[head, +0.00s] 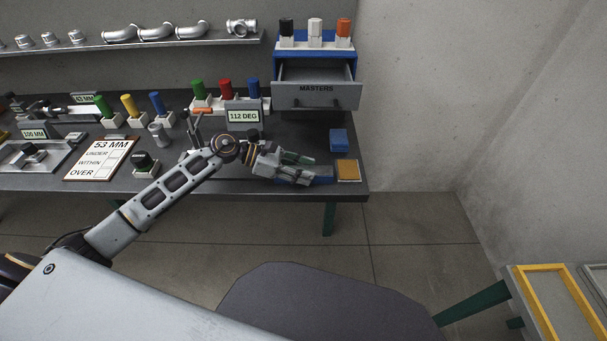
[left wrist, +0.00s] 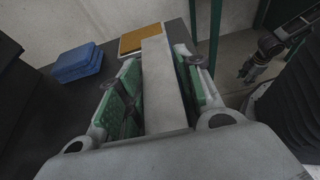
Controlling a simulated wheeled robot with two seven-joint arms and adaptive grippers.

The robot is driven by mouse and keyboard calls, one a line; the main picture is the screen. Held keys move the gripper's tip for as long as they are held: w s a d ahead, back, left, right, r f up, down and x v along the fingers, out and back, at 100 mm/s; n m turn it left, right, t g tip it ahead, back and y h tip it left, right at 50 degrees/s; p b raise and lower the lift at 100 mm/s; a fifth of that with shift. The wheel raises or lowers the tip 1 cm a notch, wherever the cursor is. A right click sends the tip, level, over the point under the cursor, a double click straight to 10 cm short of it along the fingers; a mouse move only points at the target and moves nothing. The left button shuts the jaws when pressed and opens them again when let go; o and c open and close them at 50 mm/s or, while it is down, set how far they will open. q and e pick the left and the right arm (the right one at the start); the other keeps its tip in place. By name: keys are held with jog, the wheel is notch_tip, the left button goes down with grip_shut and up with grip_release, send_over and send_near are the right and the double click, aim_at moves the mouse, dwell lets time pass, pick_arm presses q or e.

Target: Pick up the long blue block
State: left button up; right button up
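A long blue block (head: 322,181) lies low at the front edge of the dark bench, partly hidden by my left gripper. My left gripper (head: 306,169) is right over and beside it, fingers pointing right. In the left wrist view its green-padded fingers (left wrist: 158,95) stand apart, with a long grey bar between them that blocks the middle. No blue shows clearly between the pads, so I cannot tell contact. In the left wrist view a dark arm end at the right, apparently my right gripper (left wrist: 246,72), is too small to read.
A stacked blue block (head: 339,141) sits farther back, also in the left wrist view (left wrist: 77,63). An orange-topped tray (head: 348,170) lies at the bench's right corner. The 112 DEG sign (head: 243,116) and an open MASTERS drawer (head: 316,95) stand behind.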

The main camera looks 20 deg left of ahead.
pick_arm(q)
jog(key=c, duration=0.5)
jog(key=shift+o, duration=0.2)
jog(key=shift+r, duration=0.25)
notch_tip(320, 180, up, 18)
jog(key=p, duration=0.1)
jog(key=shift+f, duration=0.2)
pick_arm(e)
jog(key=shift+s+d+f, duration=0.25)
jog(key=shift+d+f, duration=0.7)
jog(key=shift+f, duration=0.2)
